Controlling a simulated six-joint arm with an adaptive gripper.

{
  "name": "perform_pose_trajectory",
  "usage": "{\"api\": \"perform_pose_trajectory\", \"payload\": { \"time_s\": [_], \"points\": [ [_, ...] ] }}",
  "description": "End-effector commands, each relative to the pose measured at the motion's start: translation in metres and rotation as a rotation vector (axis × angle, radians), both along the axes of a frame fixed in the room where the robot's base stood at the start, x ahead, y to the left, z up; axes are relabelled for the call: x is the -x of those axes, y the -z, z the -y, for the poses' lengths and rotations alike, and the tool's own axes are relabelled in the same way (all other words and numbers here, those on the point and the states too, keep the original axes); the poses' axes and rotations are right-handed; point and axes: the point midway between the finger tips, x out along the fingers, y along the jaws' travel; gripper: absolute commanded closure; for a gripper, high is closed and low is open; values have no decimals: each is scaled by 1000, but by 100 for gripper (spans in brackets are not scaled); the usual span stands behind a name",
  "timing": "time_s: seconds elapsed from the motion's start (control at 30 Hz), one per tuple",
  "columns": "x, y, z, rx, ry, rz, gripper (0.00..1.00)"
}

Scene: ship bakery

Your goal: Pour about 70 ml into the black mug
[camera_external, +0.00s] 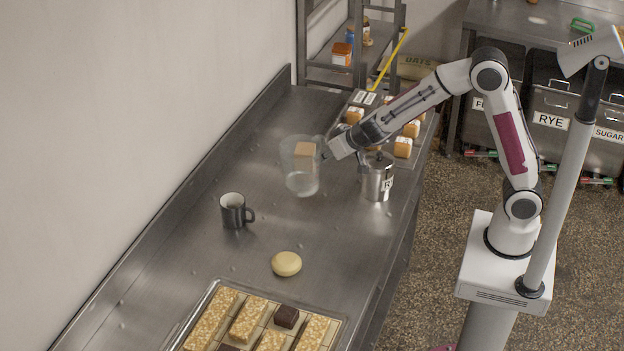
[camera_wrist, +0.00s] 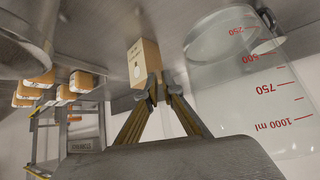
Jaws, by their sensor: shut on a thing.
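The black mug (camera_external: 233,214) stands upright on the steel bench, its handle to the right; I cannot make out its contents. A clear beaker (camera_external: 302,182) with red volume marks stands to the right of and behind the mug. It also shows in the wrist view (camera_wrist: 270,100), turned upside down in that picture. Any liquid level in it is unclear. My gripper (camera_external: 323,154) is beside the beaker's upper part. In the wrist view my gripper (camera_wrist: 160,88) is shut on a small tan box (camera_wrist: 142,62). The box (camera_external: 305,149) overlaps the beaker in the external view.
A round yellow bun (camera_external: 286,264) lies in front. A tray of bars (camera_external: 338,328) is at the near end, and a tray with labelled cubes (camera_external: 421,146) is behind. A wall borders the bench at left.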

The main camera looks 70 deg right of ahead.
Motion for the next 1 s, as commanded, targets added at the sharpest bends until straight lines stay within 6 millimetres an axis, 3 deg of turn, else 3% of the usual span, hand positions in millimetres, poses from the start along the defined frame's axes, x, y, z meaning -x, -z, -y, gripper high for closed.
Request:
{"api": "perform_pose_trajectory", "payload": {
  "time_s": [0.6,1.0],
  "points": [
    [-86,-2,34,-11,-5,11,100],
    [-118,-3,51,-14,-15,24,100]
  ]
}}
